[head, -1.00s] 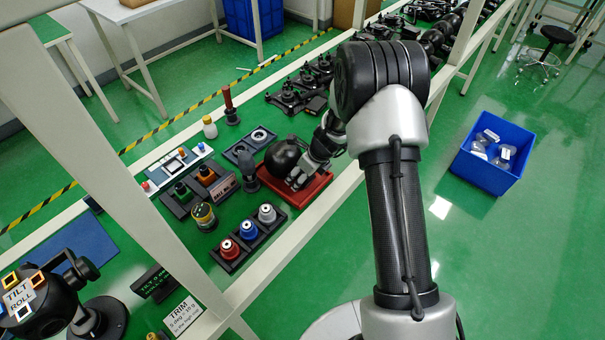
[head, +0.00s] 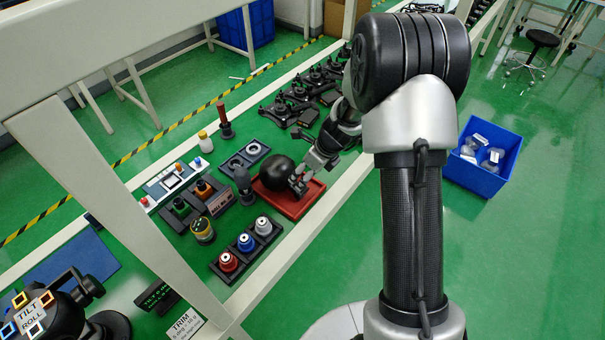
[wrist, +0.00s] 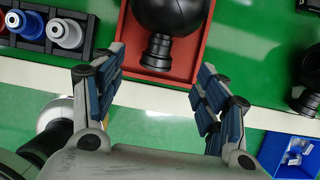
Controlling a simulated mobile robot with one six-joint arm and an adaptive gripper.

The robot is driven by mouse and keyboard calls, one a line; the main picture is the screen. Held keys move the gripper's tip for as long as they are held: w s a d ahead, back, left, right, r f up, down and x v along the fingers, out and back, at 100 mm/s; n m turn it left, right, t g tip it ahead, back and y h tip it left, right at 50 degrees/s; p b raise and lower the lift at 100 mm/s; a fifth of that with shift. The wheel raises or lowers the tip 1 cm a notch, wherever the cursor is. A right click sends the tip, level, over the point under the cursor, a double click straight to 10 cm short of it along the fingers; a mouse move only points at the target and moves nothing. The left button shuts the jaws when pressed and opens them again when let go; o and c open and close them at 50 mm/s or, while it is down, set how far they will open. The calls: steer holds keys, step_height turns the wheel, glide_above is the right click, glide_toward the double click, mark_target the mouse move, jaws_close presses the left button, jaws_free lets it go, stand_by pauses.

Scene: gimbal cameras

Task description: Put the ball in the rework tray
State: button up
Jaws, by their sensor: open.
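The black ball (head: 275,173), with a short dark neck, rests in the red tray (head: 292,208) on the green bench. In the wrist view the ball (wrist: 168,12) and its neck (wrist: 157,50) lie inside the red tray (wrist: 188,66), whose near rim is visible. My gripper (head: 305,172) is at the right side of the ball in the head view. In the wrist view my gripper (wrist: 160,88) has its fingers wide apart with nothing between them, just short of the ball's neck. The ball's far side is cut off there.
A black rack (head: 246,249) with red, blue and silver knobbed pieces stands in front of the tray. A dark upright piece (head: 242,182) stands left of the ball. Black gimbals (head: 290,108) line the bench behind. A white rail (head: 310,230) runs along the bench edge; a blue bin (head: 487,160) is on the floor.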

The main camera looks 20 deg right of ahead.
steer(key=s+a+r+n, duration=0.3)
steer(key=s+r+n, duration=0.35)
steer(key=r, duration=0.35)
steer(key=s+a+r+n, duration=0.3)
steer(key=s+r+n, duration=0.3)
steer(key=r+n, duration=0.3)
steer(key=s+d+r+n+h, duration=0.1)
steer(key=s+r+n, duration=0.2)
steer(key=s+n, duration=0.3)
steer(key=s+d+r+n+h, duration=0.1)
steer(key=s+r+n, duration=0.3)
steer(key=s, duration=0.9)
steer(key=n, duration=0.3)
steer(key=shift+d+t+h, duration=0.35)
steer(key=shift+t+h, duration=0.05)
steer(key=shift+r, duration=0.15)
